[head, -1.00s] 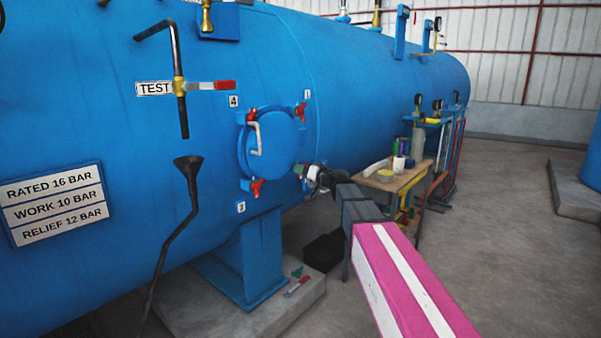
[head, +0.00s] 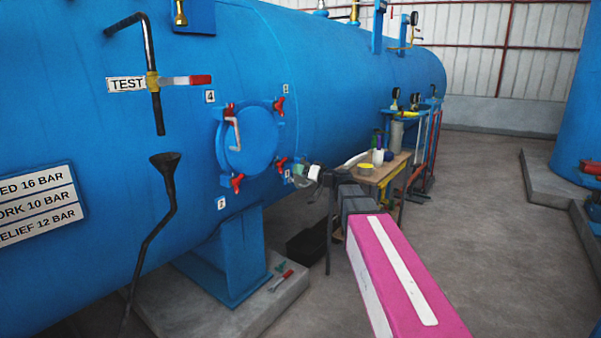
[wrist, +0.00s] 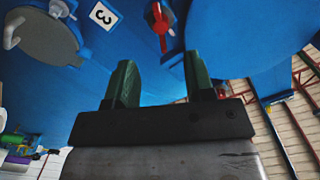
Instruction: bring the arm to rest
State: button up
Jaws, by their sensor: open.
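My arm, with a pink and white link, reaches from the lower right of the head view toward the blue autoclave (head: 340,80). My gripper (head: 305,177) is near the lower right of the round blue hatch (head: 248,142), apart from the red-handled clamps around it. In the wrist view my gripper (wrist: 160,80) has two green fingers spread apart with nothing between them. Beyond the fingers are the blue shell, a red clamp (wrist: 160,22) and a label reading 3 (wrist: 103,16). In the head view the fingertips are small and partly hard to make out.
A wooden bench (head: 378,172) with a yellow roll and bottles stands behind my arm. A drain funnel pipe (head: 167,190) and test valve (head: 180,81) are at left. A red-handled tool (head: 281,281) lies on the plinth. The floor at right is open.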

jog(key=s+d+f+g+h, duration=0.1)
jog(key=s+f+g+h, duration=0.1)
jog(key=s+f, duration=0.35)
jog(key=s+d+f+m+g+h, duration=0.1)
jog(key=s+f+g+h, duration=0.1)
jog(key=f, duration=0.6)
jog(key=s+d+f+g+h, duration=0.1)
jog(key=s+f+g+h, duration=0.1)
jog(key=s+f, duration=0.35)
jog(key=s+d+f+m+g+h, duration=0.3)
jog(key=s+d+f+g+h, duration=0.2)
jog(key=s+d+f+h, duration=0.3)
jog(key=s+d+f, duration=0.4)
jog(key=s+f, duration=0.2)
jog(key=f, duration=0.1)
jog(key=shift+s+d+f, duration=0.15)
jog(key=shift+f, duration=0.2)
